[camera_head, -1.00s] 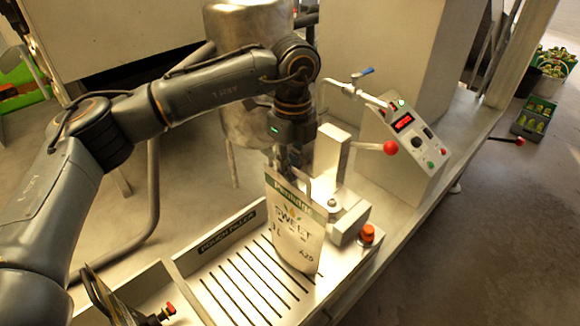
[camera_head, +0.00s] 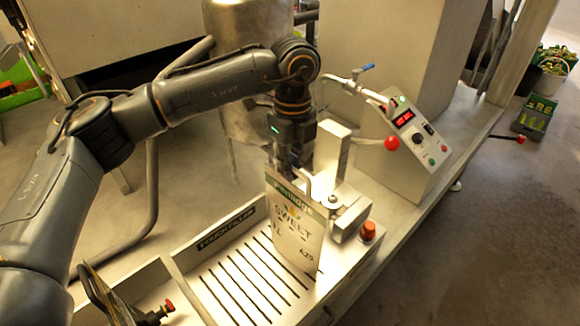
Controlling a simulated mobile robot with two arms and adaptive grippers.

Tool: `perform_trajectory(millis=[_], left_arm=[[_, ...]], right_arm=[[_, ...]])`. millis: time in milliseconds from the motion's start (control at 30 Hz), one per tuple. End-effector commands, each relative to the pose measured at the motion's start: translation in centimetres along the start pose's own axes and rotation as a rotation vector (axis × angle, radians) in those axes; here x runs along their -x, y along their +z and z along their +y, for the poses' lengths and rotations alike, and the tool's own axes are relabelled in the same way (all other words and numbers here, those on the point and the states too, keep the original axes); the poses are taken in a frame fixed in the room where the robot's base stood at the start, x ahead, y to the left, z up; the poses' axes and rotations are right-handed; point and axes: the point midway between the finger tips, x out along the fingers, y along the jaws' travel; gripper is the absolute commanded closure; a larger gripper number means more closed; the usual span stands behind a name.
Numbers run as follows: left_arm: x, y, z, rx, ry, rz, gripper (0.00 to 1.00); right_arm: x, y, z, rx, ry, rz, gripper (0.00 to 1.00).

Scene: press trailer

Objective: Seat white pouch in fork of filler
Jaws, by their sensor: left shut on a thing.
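The filler's metal block and post (camera_head: 333,155) stand right behind the pouch. The fork is largely hidden behind the pouch and gripper, so I cannot tell whether the pouch sits in it. My right gripper does not show.
A control box (camera_head: 412,135) with a red display stands at the back right. A red ball-ended lever (camera_head: 391,144) and an orange-red knob (camera_head: 368,230) are to the pouch's right. A steel tank (camera_head: 245,100) is behind my arm. The tray's left slats are clear.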

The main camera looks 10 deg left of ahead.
Motion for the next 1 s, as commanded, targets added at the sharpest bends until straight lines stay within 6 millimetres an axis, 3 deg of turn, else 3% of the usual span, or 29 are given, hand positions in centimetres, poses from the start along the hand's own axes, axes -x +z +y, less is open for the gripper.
perform_trajectory(millis=[367, 533, 867, 1000], left_arm=[[-0.4, 0.0, 0.0, 0.000, 0.000, 0.000, 1.00], [-0.4, 0.0, 0.0, 0.000, 0.000, 0.000, 0.65], [-0.2, 0.0, 0.0, 0.000, 0.000, 0.000, 0.65], [1.2, 0.0, -0.1, 0.000, -0.002, -0.001, 0.65]], right_arm=[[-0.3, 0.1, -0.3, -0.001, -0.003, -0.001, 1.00], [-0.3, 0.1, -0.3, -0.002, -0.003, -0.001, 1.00], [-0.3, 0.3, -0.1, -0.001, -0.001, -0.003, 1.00], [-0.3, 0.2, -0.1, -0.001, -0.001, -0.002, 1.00]])
